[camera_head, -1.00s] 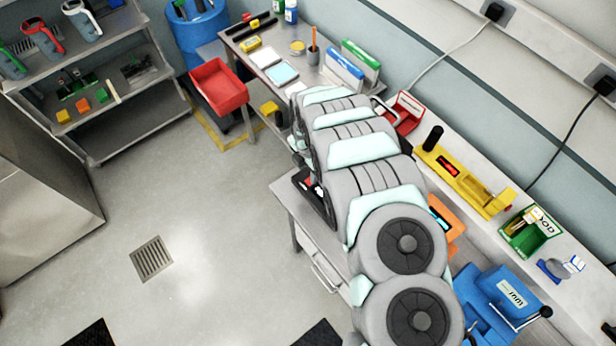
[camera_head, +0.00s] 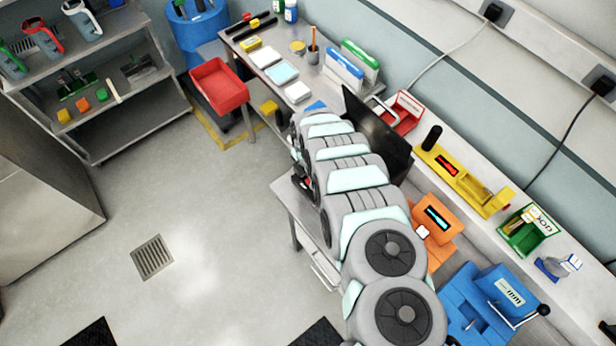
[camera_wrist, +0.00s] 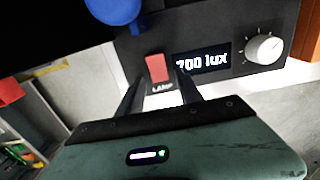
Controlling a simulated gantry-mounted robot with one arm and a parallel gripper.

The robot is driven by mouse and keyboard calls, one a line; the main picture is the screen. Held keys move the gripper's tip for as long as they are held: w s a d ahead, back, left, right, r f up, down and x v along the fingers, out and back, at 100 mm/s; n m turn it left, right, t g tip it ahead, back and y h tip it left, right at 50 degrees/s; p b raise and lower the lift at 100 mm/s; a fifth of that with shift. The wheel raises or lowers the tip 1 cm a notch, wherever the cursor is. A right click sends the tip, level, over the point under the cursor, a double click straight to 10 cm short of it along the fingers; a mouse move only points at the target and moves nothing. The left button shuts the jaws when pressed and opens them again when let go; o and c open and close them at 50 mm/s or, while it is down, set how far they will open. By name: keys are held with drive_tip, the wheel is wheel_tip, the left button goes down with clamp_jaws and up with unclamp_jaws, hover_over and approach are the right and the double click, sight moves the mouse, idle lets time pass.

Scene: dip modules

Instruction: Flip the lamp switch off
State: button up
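The red lamp switch (camera_wrist: 156,68) is a rocker on a black panel (camera_wrist: 222,32) in the wrist view, with the label "LAMP" just below it. To its right are a lit display (camera_wrist: 202,62) reading "700 lux" and a pale round knob (camera_wrist: 265,48). My gripper (camera_wrist: 158,82) is just in front of the switch. Its two dark fingers stand apart on either side of the label, with nothing held between them. Whether a finger touches the panel cannot be told. In the head view my arm hides the switch and my gripper.
A blue round object (camera_wrist: 115,10) is close above the switch. In the head view, a dark upright panel (camera_head: 378,130) stands behind my arm. An orange device (camera_head: 433,228), a blue device (camera_head: 490,300) and a yellow fixture (camera_head: 465,180) are on its right.

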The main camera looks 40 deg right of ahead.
clamp_jaws()
drive_tip(key=shift+f, duration=0.1)
idle(0.3)
drive_tip(key=shift+d+f+y+b, duration=0.2)
drive_tip(key=shift+y+b, duration=0.2)
drive_tip(key=shift+b, duration=0.35)
drive_tip(key=shift+d+y+b, duration=0.1)
drive_tip(key=shift+y+b, duration=0.3)
drive_tip(key=shift+b, duration=0.45)
drive_tip(key=shift+d+y+b, duration=0.1)
drive_tip(key=shift+y+b, duration=0.3)
drive_tip(key=shift+b, duration=0.55)
drive_tip(key=shift+r+b, duration=0.2)
drive_tip(key=shift+b, duration=0.25)
drive_tip(key=shift+r+y, duration=0.2)
drive_tip(key=shift+y, duration=0.1)
